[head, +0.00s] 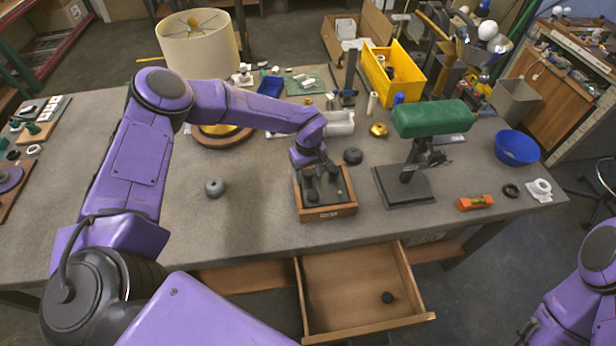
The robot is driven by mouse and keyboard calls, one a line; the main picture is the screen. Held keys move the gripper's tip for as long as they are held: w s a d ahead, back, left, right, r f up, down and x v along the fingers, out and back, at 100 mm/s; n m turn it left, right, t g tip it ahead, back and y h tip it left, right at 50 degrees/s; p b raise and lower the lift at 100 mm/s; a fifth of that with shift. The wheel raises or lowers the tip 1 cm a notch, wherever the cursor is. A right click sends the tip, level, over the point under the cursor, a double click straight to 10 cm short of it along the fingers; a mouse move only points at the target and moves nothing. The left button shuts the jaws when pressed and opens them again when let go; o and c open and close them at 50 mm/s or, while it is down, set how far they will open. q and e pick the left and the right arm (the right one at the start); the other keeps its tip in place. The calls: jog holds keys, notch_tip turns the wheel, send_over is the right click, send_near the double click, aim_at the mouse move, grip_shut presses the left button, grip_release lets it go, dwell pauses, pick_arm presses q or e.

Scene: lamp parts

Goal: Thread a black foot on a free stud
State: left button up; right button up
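My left gripper (322,186) points down over a small wooden box (325,212) with a dark top or inside, near the middle of the table. Its dark fingers blend with the dark surface, so I cannot tell whether they are apart or hold anything. A dark round piece (353,156), possibly a foot, lies on the table just behind the box. Another small black round piece (388,297) lies in the open drawer. A grey round piece (214,187) sits on the table left of the box. I cannot make out any stud. My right gripper is outside the picture.
A green-shaded lamp (431,118) on a dark base (404,186) stands right of the box. A cream-shaded lamp (197,45) stands behind my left arm. The wooden drawer (365,322) juts out below the table. A blue bowl (516,148) and orange level (474,202) are at right.

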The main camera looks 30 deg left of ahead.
aim_at(308, 174)
pick_arm(q)
jog(key=shift+r, duration=0.1)
notch_tip(308, 174, up, 10)
jog(key=b, duration=0.3)
jog(key=shift+r, duration=0.2)
